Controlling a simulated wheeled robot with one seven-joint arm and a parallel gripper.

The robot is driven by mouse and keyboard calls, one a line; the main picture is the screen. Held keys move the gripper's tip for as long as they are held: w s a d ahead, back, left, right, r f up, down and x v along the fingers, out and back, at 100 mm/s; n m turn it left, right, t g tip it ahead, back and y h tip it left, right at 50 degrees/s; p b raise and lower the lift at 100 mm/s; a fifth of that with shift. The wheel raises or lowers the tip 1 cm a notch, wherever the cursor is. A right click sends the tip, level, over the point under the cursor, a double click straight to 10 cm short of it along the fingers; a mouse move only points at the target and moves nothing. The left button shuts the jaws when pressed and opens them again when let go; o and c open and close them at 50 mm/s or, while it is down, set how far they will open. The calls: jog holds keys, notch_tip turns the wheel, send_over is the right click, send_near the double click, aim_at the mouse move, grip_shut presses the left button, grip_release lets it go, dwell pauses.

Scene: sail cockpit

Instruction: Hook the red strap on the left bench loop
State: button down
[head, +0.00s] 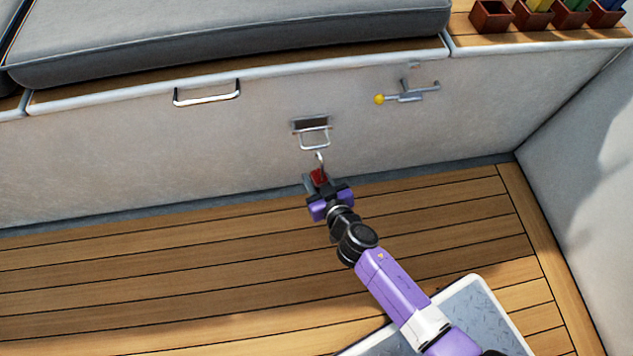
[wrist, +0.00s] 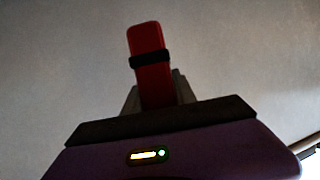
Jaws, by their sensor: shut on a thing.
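The red strap (head: 318,176) is held in my gripper (head: 314,182), with a metal hook (head: 320,158) showing at its far end. The strap also shows in the wrist view (wrist: 149,50), red with a black band around it, between the fingers. A metal loop (head: 315,140) hangs from a dark plate on the bench front, just above the hook in the head view. Whether the hook touches the loop I cannot tell. In the wrist view the hook and the loop are not visible.
A chrome handle (head: 207,94) is on the bench front to the left. The wooden floor (head: 150,280) is clear at left.

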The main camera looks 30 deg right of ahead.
jog(key=w+f, duration=0.1)
jog(key=w+d+f+b, duration=0.1)
jog(key=w, duration=0.1)
jog(key=w+f+b, duration=0.1)
jog(key=w, duration=0.1)
jog(key=shift+w+d+f, duration=0.1)
jog(key=shift+d+f, duration=0.15)
jog(key=shift+d, duration=0.1)
dwell(0.6)
dwell(0.3)
jog(key=c, duration=0.9)
grip_release()
jog(key=shift+f, duration=0.1)
jog(key=p+v, duration=0.1)
jog(key=v, duration=0.6)
jog(key=shift+s, duration=0.45)
